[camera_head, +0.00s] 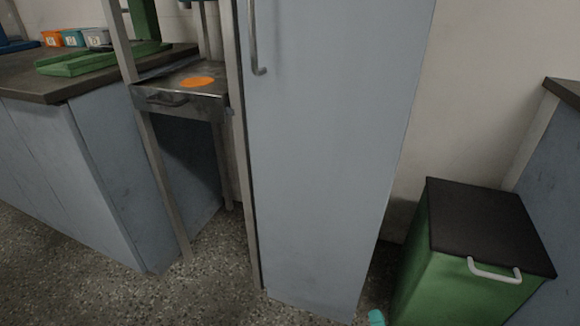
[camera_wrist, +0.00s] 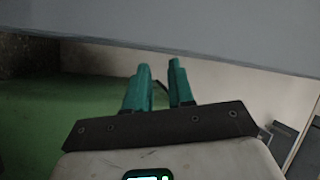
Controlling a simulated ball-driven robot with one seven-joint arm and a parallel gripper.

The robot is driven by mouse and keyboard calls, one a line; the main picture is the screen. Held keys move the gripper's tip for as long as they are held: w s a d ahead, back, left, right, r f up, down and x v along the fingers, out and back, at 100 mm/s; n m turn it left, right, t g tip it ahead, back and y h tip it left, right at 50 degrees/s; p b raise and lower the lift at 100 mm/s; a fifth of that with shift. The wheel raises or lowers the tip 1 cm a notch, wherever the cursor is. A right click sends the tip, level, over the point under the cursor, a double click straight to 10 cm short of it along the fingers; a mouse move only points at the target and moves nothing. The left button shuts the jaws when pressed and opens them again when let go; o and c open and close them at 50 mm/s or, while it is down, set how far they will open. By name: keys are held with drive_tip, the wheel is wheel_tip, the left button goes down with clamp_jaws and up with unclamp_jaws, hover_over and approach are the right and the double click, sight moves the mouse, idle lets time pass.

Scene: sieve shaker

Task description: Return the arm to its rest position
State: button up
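My gripper (camera_wrist: 159,68) shows in the wrist view as two teal fingers. A gap is visible between the fingertips, and nothing is held there. A thin dark curved line shows in the gap, and I cannot tell what it is. In the head view only a small teal piece shows at the bottom edge, which looks like a fingertip of mine. It is low, between the tall cabinet (camera_head: 330,150) and the green box (camera_head: 425,265). The rest of my arm is not in view.
The green box has a black lid (camera_head: 480,225) and a white handle (camera_head: 495,271). A metal stand (camera_head: 180,105) with an orange disc (camera_head: 198,82) is left of the cabinet. A dark counter (camera_head: 40,80) holds small bins. Speckled floor (camera_head: 190,290) is clear at the front left.

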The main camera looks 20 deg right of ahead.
drive_tip(key=s+a+f+n+g+y+p, duration=0.25)
drive_tip(key=a+n+g+y, duration=0.3)
drive_tip(key=n+g, duration=0.35)
drive_tip(key=s+d+r+n+g+h, duration=0.1)
drive_tip(key=s+d+n+g, duration=0.15)
drive_tip(key=s, duration=0.35)
drive_tip(key=s+d+r+n+g+p, duration=0.1)
drive_tip(key=s+n+g, duration=0.1)
drive_tip(key=s+g, duration=0.25)
drive_tip(key=s+d+r+n+g+h, duration=0.1)
drive_tip(key=s+n+g, duration=0.1)
drive_tip(key=s, duration=0.5)
wheel_tip(320, 180, up, 38)
drive_tip(key=p, duration=3.8)
drive_tip(key=shift+w+r+y, duration=0.1)
drive_tip(key=shift+y, duration=0.15)
